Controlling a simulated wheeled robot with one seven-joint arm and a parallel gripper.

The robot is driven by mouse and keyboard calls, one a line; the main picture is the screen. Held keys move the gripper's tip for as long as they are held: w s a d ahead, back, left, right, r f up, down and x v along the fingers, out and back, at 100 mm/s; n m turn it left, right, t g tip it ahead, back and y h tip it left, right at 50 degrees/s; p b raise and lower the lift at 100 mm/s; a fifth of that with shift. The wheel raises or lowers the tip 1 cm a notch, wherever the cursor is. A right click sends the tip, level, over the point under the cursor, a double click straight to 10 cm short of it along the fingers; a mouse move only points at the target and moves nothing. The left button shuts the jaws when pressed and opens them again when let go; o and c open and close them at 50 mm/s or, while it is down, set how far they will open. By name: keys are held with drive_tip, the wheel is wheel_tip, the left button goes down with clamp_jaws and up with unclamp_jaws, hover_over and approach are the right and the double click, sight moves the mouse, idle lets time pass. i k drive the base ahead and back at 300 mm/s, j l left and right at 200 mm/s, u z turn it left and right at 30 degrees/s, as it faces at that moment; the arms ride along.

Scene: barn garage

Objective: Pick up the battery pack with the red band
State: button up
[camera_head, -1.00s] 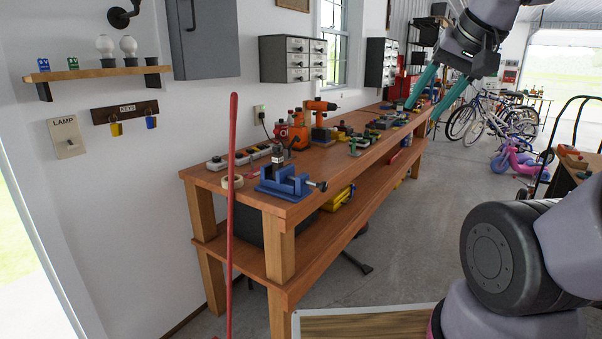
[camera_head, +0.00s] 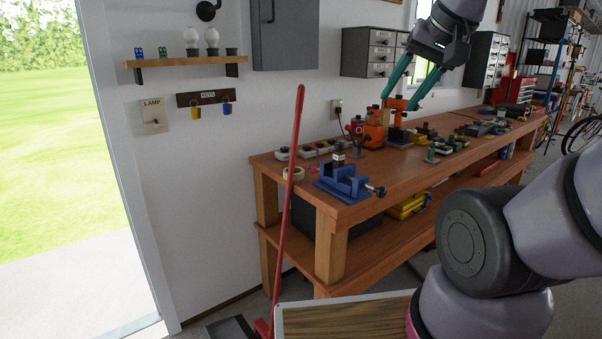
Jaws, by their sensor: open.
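My gripper (camera_head: 398,104) hangs at the upper right of the picture, its two long teal fingers apart with nothing seen between them. In the picture its tips overlap the orange drill (camera_head: 374,130) area at the back of the wooden workbench (camera_head: 384,193). Several small dark blocks, some with green parts (camera_head: 441,148), stand on the bench right of the drill; some may be battery packs. A row of pale blocks with dark tops (camera_head: 308,151) lies along the wall. I cannot make out a red band on any of them.
A lower shelf holds a yellow case (camera_head: 407,206). An open doorway lies to the left.

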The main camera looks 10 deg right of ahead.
sight(424, 129)
drive_tip(key=i+l+u, duration=0.1)
drive_tip(key=l, duration=0.25)
drive_tip(key=i+l+u, duration=0.1)
drive_tip(key=l, duration=0.3)
drive_tip(key=i+l+u, duration=0.25)
drive_tip(key=l, duration=0.5)
drive_tip(key=i+l+u, duration=0.1)
drive_tip(key=l, duration=0.35)
drive_tip(key=i+l, duration=0.1)
drive_tip(key=l, duration=0.35)
drive_tip(key=i+l, duration=0.15)
drive_tip(key=l, duration=0.3)
drive_tip(key=i+l, duration=0.1)
drive_tip(key=l, duration=0.3)
drive_tip(key=i+l, duration=0.15)
drive_tip(key=l, duration=0.3)
drive_tip(key=i+l, duration=0.1)
drive_tip(key=l, duration=0.35)
drive_tip(key=i+l+u, duration=0.1)
drive_tip(key=l, duration=0.35)
drive_tip(key=i+l, duration=0.15)
drive_tip(key=l, duration=0.3)
